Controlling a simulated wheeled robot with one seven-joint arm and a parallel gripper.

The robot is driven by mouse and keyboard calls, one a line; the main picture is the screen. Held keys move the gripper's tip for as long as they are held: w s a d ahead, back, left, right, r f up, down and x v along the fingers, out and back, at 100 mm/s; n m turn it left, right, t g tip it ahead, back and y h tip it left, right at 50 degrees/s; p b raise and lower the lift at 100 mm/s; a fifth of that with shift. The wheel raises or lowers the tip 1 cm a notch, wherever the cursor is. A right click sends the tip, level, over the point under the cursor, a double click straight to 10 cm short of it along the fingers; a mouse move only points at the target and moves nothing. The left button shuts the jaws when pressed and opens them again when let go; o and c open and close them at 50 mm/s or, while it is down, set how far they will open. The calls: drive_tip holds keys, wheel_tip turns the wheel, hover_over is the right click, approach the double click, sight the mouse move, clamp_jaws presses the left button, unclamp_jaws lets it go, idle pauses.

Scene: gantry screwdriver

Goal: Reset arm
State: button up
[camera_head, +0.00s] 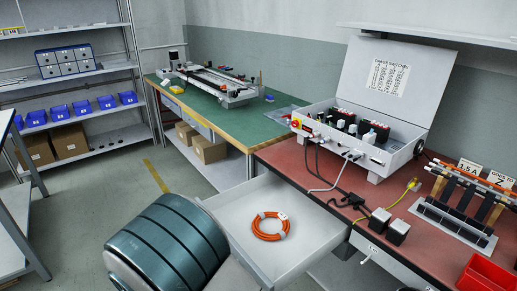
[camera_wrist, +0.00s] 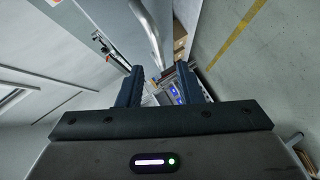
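My gripper (camera_wrist: 160,88) shows in the wrist view with its two dark fingers spread apart and nothing between them. It points toward the shelving and floor area, with blue bins (camera_wrist: 175,93) far off beyond the fingertips. In the head view, part of my arm (camera_head: 168,245) shows at the lower left, in front of the open drawer, and the gripper itself is outside that picture.
An open drawer (camera_head: 318,262) holding an orange cable coil (camera_head: 270,226) juts out from the red-topped bench (camera_head: 290,165). An open grey case (camera_head: 400,153) stands on that bench. A green-topped bench (camera_head: 205,125) is behind. Shelves (camera_head: 100,150) stand at the left; the floor between is clear.

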drive_tip(key=w+d+r+m+g+y+p, duration=0.1)
drive_tip(key=d+r+m+g+y+p, duration=0.3)
drive_tip(key=r, duration=0.6)
drive_tip(key=w+d+r+m+g+p, duration=0.1)
drive_tip(key=d+r+m+g+p, duration=0.35)
drive_tip(key=r, duration=0.65)
drive_tip(key=s+d+r+m+g+h+p, duration=0.1)
drive_tip(key=s+d+r+m+p, duration=0.1)
drive_tip(key=s+d+r+p, duration=0.2)
drive_tip(key=s+d+r+m+g+h+p, duration=0.2)
drive_tip(key=s+d+r, duration=0.7)
drive_tip(key=d, duration=0.7)
drive_tip(key=s+p, duration=0.1)
drive_tip(key=s, duration=0.2)
drive_tip(key=shift+d+p, duration=0.15)
drive_tip(key=shift+p, duration=0.2)
drive_tip(key=shift+m, duration=0.25)
